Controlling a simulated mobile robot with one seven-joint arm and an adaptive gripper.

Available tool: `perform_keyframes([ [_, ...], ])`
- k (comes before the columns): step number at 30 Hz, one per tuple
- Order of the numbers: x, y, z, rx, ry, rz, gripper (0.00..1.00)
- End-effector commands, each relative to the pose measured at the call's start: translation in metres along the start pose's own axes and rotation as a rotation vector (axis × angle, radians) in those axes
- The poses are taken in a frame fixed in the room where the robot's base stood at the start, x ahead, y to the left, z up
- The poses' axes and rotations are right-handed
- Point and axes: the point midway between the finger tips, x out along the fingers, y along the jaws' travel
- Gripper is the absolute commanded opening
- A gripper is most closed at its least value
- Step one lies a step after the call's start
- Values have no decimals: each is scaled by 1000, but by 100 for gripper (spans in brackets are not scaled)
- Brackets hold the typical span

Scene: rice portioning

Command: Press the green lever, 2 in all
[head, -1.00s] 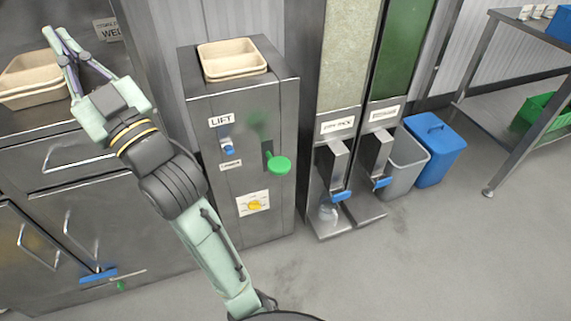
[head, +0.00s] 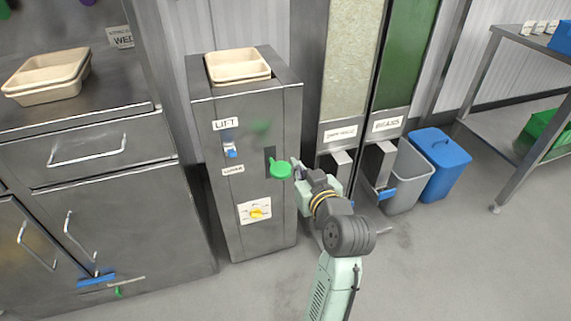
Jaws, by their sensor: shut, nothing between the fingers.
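The green lever (head: 281,170) sticks out of a dark slot in the front of the steel lift cabinet (head: 222,200). It ends in a round green knob. My gripper (head: 296,164) is shut and empty, just right of the knob and close to it. I cannot tell whether the fingertips touch the knob. My wrist and forearm reach up from the lower right and hide part of the dispensers.
The cabinet also bears a blue switch (head: 230,150) and a yellow dial (head: 257,212). Beige trays (head: 238,78) sit on top. Dispensers with blue handles (head: 387,194) stand to the right, then a grey bin (head: 408,190) and a blue bin (head: 442,170).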

Motion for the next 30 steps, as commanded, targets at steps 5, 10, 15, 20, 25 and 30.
perform_keyframes([
  [5, 2, 0, -1, 0, 1, -1, 0],
  [10, 21, -1, -2, 0, 0, -4, 0],
  [15, 56, -2, -3, -1, 0, -4, 0],
  [20, 91, -1, -3, 0, 0, -3, 0],
  [25, 106, -1, 18, 3, -2, -1, 0],
  [30, 109, -1, 33, 1, 1, 0, 0],
])
